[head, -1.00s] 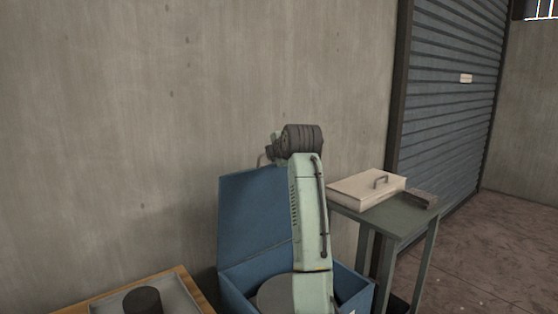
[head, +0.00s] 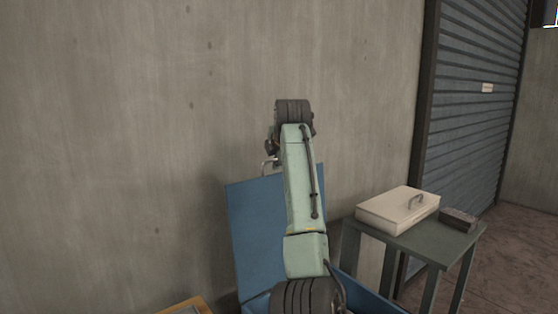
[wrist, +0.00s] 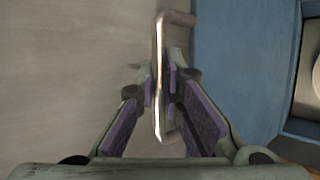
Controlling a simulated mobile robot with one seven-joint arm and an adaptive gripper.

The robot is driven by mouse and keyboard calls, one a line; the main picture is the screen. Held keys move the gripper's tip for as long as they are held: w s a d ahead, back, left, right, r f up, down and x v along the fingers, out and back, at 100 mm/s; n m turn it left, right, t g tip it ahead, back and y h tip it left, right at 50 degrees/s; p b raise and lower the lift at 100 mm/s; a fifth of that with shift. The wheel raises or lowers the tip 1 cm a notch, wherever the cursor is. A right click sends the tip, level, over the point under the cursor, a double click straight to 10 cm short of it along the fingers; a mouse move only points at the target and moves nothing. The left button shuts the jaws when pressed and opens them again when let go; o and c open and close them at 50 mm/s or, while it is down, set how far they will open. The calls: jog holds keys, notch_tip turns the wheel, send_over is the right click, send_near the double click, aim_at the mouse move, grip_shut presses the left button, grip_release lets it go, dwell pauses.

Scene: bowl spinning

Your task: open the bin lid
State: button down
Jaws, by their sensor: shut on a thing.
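The blue bin (head: 368,291) stands against the concrete wall, and its lid (head: 255,235) is raised, standing steeply up from the bin. A metal handle (head: 268,163) shows at the lid's upper edge, beside my arm. In the wrist view, my gripper (wrist: 163,88) is shut on the metal handle (wrist: 160,50), with its purple-padded fingers on either side of the bar. The blue lid also shows at the right of the wrist view (wrist: 235,65). My arm hides part of the lid and much of the bin's opening in the head view.
A green side table (head: 400,240) stands to the right with a cream box (head: 397,210) and a dark block (head: 458,220) on it. A wooden surface edge (head: 190,306) shows at the lower left. The wall is close behind the lid.

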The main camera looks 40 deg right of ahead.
jog(key=c, duration=2)
grip_release()
jog(key=shift+o, duration=0.2)
jog(key=v, duration=1.2)
